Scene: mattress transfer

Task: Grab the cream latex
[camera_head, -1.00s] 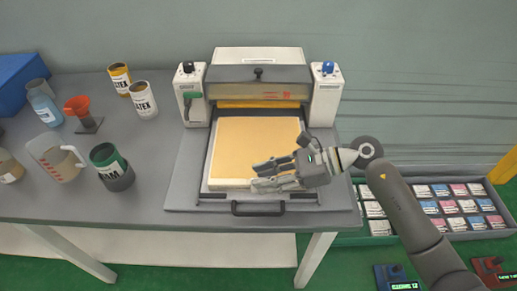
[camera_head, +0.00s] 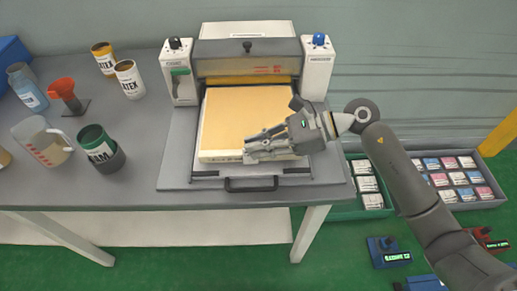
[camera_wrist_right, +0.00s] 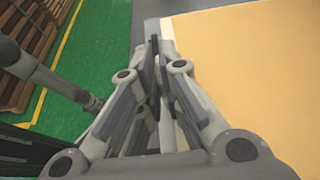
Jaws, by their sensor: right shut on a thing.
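The cream latex (camera_head: 238,118) is a flat, cream-yellow slab with pale sides, lying on the grey press plate in the middle of the table. It fills the right side of the right wrist view (camera_wrist_right: 255,60). The exact contact is hidden by the fingers. My left gripper is not in view.
A press (camera_head: 247,65) stands behind the slab, and a black handle (camera_head: 251,184) is in front. Latex cans (camera_head: 128,80), a measuring jug (camera_head: 42,142) and a green-rimmed cup (camera_head: 102,155) stand at the left. Boxes of packets (camera_head: 455,180) lie on the floor at the right.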

